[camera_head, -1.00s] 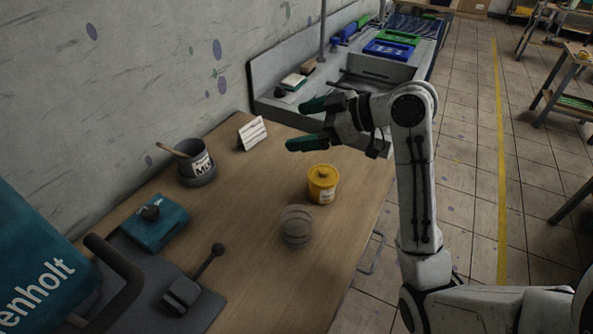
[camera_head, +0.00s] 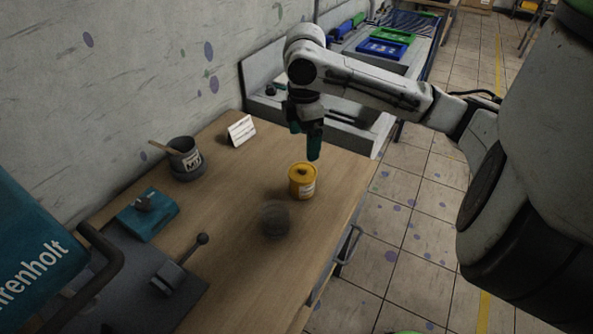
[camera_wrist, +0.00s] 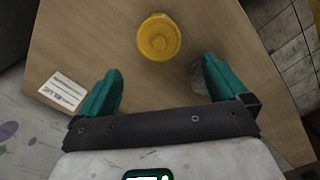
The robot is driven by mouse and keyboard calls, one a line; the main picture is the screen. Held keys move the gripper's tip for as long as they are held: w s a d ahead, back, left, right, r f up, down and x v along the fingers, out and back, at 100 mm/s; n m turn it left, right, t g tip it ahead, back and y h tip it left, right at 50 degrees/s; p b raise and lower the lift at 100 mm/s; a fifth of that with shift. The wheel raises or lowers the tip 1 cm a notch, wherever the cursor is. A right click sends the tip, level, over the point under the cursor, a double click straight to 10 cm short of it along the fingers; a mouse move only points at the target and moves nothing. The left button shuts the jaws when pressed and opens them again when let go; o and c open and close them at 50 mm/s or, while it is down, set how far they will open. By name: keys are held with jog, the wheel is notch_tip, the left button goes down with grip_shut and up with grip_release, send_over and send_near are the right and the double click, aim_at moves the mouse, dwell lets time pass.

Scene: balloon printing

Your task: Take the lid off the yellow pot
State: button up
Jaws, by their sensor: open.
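The yellow pot (camera_head: 301,186) stands upright on the wooden table, with its yellow lid (camera_head: 302,169) and small knob on top. In the wrist view I look down on the lid (camera_wrist: 158,37), which lies just ahead of my fingertips, between their lines. My gripper (camera_head: 308,150) points down above and slightly behind the pot, apart from it. Its two green fingers (camera_wrist: 161,70) are spread and empty. In the head view the fingers overlap, so the gap between them is hidden.
A blurred grey round thing (camera_head: 275,220) lies in front of the pot; my right finger partly hides it in the wrist view. The table's right edge is near.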

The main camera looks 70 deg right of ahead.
aim_at(302, 168)
notch_tip(302, 168, down, 10)
jog(key=shift+w+r+p, duration=0.15)
jog(key=shift+r+p, duration=0.1)
jog(key=shift+p, duration=0.4)
jog(key=shift+c, duration=0.3)
jog(key=c, duration=0.8)
jog(key=shift+r, duration=0.2)
